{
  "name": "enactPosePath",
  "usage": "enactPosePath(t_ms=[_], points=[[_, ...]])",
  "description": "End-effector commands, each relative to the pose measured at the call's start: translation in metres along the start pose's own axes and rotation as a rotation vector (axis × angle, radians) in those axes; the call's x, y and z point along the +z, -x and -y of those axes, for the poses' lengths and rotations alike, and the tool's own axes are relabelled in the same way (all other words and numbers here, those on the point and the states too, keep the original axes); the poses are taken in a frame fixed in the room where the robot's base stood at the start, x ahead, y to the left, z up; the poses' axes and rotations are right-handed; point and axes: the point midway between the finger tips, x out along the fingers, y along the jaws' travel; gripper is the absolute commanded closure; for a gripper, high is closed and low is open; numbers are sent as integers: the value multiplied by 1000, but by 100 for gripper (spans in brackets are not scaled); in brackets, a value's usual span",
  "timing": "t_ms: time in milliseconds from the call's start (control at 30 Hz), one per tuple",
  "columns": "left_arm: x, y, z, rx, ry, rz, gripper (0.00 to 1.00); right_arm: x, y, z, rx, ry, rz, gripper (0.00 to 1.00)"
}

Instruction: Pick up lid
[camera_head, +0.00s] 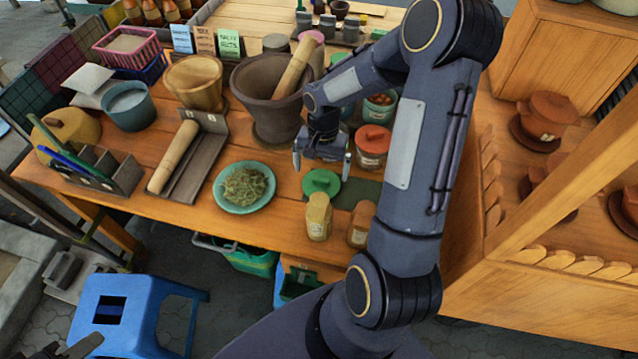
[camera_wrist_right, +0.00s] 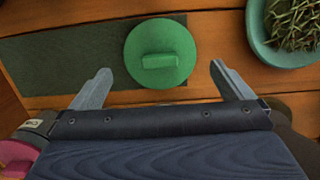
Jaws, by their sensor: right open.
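The green lid (camera_head: 321,183) lies flat on the dark mat (camera_head: 362,193) near the table's front edge. In the right wrist view the round lid (camera_wrist_right: 160,40) has a raised bar handle and sits at the mat's end, ahead of the fingers and roughly centred between them. My right gripper (camera_head: 321,160) is open and empty, just behind the lid in the head view; the wrist view shows its two fingers (camera_wrist_right: 161,72) spread wide. What seems to be my left gripper (camera_head: 78,348) is partly cut off at the lower left.
A teal plate of herbs (camera_head: 244,187) stands left of the lid. Two small jars (camera_head: 318,217) stand in front, and a red-lidded jar (camera_head: 372,146) behind. A large mortar (camera_head: 270,97) with pestle stands behind left. Bare wood lies between plate and lid.

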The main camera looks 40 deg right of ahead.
Motion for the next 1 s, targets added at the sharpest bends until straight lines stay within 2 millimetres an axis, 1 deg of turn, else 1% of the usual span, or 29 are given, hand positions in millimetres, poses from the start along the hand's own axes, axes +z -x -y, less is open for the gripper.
enactPosePath(t_ms=[200,300,433,633,667,867,900,1000], points=[[-4,8,-4,0,0,0,64,-1,-30,-1,2,0,7,0],[-4,9,-4,0,0,0,64,-2,-44,-1,1,2,4,0],[-5,9,-4,0,0,0,64,-2,-53,0,0,2,2,0],[-4,9,-4,0,0,0,64,-2,-54,0,-1,1,0,0],[-4,9,-4,0,0,0,64,-2,-54,0,-1,1,0,1],[-4,9,-4,0,0,0,64,-2,-53,0,-1,1,0,28],[-4,9,-4,0,0,0,64,-2,-53,0,-1,1,0,30],[-4,9,-4,0,0,0,64,-2,-53,0,-1,1,0,30]])
